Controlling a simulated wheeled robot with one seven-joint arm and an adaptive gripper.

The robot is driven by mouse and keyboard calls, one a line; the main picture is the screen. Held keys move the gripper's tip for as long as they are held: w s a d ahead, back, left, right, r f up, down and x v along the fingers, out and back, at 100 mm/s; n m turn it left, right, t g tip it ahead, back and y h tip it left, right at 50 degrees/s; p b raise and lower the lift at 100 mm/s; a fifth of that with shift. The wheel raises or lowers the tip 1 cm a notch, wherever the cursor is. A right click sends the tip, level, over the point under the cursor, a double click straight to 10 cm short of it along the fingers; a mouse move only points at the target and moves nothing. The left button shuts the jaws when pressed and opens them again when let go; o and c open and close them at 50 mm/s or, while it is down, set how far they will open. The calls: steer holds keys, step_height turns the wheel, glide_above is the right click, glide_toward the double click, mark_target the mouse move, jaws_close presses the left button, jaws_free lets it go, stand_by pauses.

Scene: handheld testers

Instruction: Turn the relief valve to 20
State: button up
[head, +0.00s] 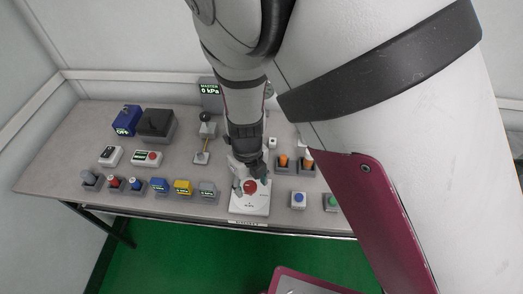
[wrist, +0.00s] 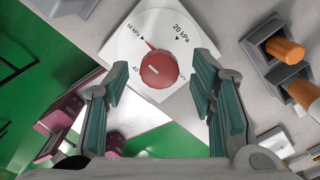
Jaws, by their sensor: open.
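The relief valve is a red round knob (wrist: 159,69) on a white plate (wrist: 128,48). In the head view the knob (head: 250,187) is near the table's front edge, partly beside my gripper (head: 252,172). In the wrist view the knob's small red pointer aims up and left, near a mark that seems to read 50 kPa. A "20 kPa" label with a black triangle is at the upper right of the dial. My gripper (wrist: 158,78) is open, with teal-padded fingers either side of the knob and a visible gap to it.
A display (head: 209,90) reading "MASTER 0 kPa" stands behind. Orange-topped plugs in grey holders (wrist: 284,50) are right of the valve. A blue-button box (head: 298,199) is close on the right. A lever (head: 203,148) and several small testers are left.

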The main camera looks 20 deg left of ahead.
steer(key=shift+f, duration=0.15)
steer(key=c, duration=1.2)
